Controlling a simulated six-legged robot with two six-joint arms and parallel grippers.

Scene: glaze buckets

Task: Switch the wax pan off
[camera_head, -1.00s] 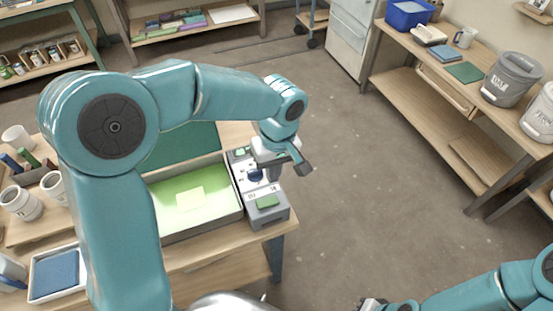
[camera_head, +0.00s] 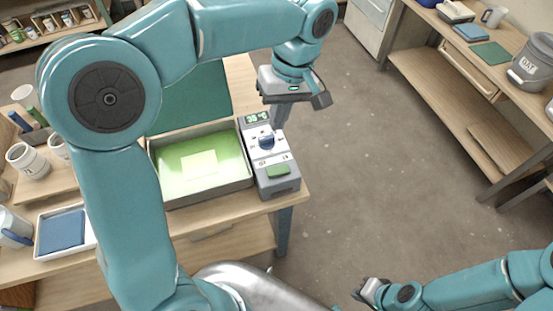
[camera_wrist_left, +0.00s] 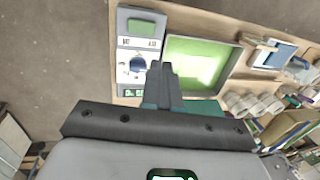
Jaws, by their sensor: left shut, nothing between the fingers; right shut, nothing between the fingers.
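The wax pan (camera_head: 205,198) is a grey tray of green wax on the table, with its teal lid (camera_head: 196,100) raised behind. The dial also shows in the left wrist view (camera_wrist_left: 137,65). My left gripper (camera_head: 279,120) is shut and empty, pointing down beside the panel's display end; contact cannot be told. My right gripper (camera_head: 366,290) is shut and empty, low over the floor.
White mugs (camera_head: 28,160) and a white tray with a blue block (camera_head: 62,230) are on the table at left. A workbench (camera_head: 440,70) with a grey bucket (camera_head: 535,60) stands at right. The floor between is clear.

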